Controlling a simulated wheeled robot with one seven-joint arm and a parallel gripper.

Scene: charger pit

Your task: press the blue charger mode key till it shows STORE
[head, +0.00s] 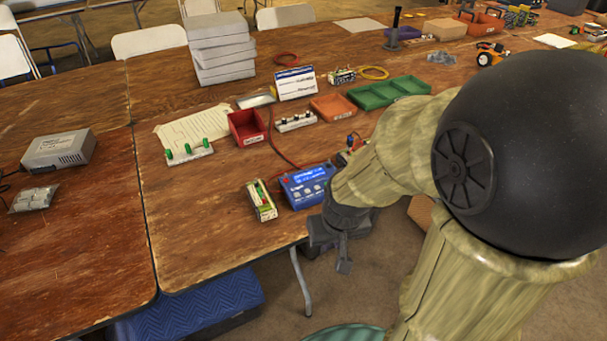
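The blue charger (304,190) lies near the front edge of the brown table, with a small lit screen along its back part and several pale keys in front. The screen text is too small to read, and I cannot tell which key is the mode key. My arm covers the charger's right side. My gripper (342,262) is just right of and in front of the charger, by the table's front edge, pointing down. I see no contact with the keys. Its fingers are dark and partly hidden, so I cannot tell whether they are open.
A battery pack (261,201) lies just left of the charger. A red lead runs behind it to a red bin (248,127). Orange (333,107) and green (388,92) trays stand farther back.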

